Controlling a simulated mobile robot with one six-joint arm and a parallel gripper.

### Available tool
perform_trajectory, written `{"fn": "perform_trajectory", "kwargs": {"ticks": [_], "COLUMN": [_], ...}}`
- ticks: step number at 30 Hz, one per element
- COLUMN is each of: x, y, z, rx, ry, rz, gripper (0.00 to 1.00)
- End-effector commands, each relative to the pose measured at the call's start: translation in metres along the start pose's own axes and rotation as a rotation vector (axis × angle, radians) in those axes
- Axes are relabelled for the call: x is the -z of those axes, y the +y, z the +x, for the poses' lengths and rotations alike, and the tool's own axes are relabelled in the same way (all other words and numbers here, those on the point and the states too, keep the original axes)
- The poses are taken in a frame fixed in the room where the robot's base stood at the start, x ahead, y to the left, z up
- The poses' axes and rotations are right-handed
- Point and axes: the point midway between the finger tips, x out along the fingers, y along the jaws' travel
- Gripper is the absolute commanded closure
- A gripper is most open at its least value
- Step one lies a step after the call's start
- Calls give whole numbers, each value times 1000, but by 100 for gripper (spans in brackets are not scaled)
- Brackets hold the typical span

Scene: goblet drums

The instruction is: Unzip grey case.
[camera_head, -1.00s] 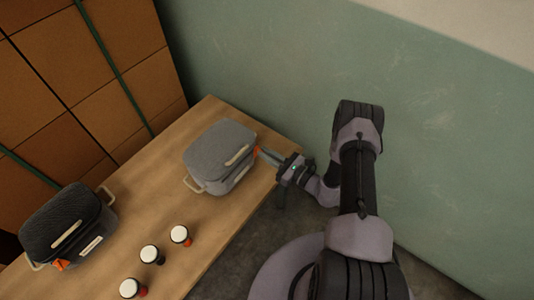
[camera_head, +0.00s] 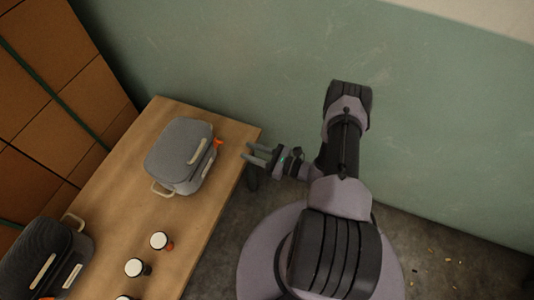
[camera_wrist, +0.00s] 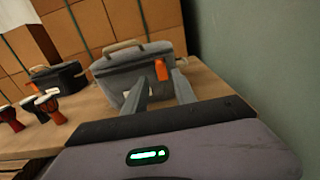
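My gripper (camera_head: 247,152) is open and empty, right of the case and apart from the pull, near the table's right end. In the wrist view both fingers (camera_wrist: 158,80) point toward the case (camera_wrist: 120,72). The zip line itself is too small to make out.
A black case (camera_head: 38,262) stands at the table's near left. Several small goblet drums (camera_head: 160,241) stand between the cases and the front edge. A green wall (camera_head: 230,60) runs behind, and brown boxes (camera_head: 50,100) stand at the left. The table (camera_head: 215,210) is clear beside the grey case.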

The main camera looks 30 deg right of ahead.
Motion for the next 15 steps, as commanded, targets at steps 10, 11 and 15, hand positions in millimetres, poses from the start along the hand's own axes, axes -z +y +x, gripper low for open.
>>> {"fn": "perform_trajectory", "kwargs": {"ticks": [10,11,15], "x": [0,0,0], "y": [0,0,0], "z": [-74,-76,-78], "rx": [1,1,-1], "ry": [0,0,0], "rz": [-2,-2,-1], "gripper": [67,67,67]}}
